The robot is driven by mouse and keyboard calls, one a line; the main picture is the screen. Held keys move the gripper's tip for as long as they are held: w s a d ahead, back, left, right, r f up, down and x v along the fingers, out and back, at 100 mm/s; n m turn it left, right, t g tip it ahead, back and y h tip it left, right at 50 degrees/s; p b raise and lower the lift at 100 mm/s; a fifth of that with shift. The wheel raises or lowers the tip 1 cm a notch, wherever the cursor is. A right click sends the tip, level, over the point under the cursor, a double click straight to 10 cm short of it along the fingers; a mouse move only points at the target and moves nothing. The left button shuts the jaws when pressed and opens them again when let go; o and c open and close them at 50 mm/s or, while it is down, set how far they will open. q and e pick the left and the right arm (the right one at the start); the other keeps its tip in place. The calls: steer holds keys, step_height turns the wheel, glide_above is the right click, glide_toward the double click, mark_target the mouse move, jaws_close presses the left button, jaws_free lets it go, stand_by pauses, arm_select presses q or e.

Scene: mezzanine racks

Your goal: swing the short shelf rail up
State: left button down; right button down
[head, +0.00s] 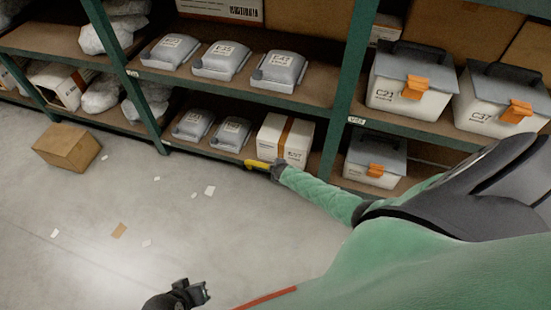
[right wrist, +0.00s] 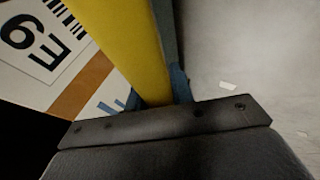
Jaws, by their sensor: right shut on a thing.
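The short shelf rail (head: 257,164) is yellow and shows at the front edge of the low shelf, in front of a white carton with an orange band. In the right wrist view the yellow rail (right wrist: 138,50) runs up from between my blue fingertips. My right gripper (head: 276,168) is shut on the rail; it also shows in the right wrist view (right wrist: 152,98). Part of the rail is hidden by the gripper. My left gripper (head: 197,293) is low in the head view over the floor, away from the rack; its jaw gap is unclear.
The white carton (head: 285,139) and grey packs (head: 232,132) stand on the low shelf behind the rail. A green upright (head: 337,105) rises to the right. A brown box (head: 67,148) and paper scraps lie on the floor, otherwise open.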

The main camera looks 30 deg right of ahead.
arm_select(q)
steer(key=shift+s+r, duration=0.1)
arm_select(e)
steer(key=shift+w+d+r, duration=0.15)
steer(key=shift+w+d, duration=0.3)
steer(key=shift+d, duration=0.15)
arm_select(q)
steer(key=shift+d, duration=0.1)
stand_by(0.9)
arm_select(e)
steer(key=c, duration=1.2)
jaws_free()
steer(key=p+v, duration=0.1)
steer(key=v, duration=0.5)
steer(key=shift+s, duration=0.1)
arm_select(q)
steer(key=shift+s+a+r+y, duration=0.1)
steer(key=shift+a+r+y, duration=0.2)
steer(key=shift+a+r, duration=0.5)
arm_select(e)
steer(key=shift+v, duration=0.85)
arm_select(q)
steer(key=shift+d, duration=0.1)
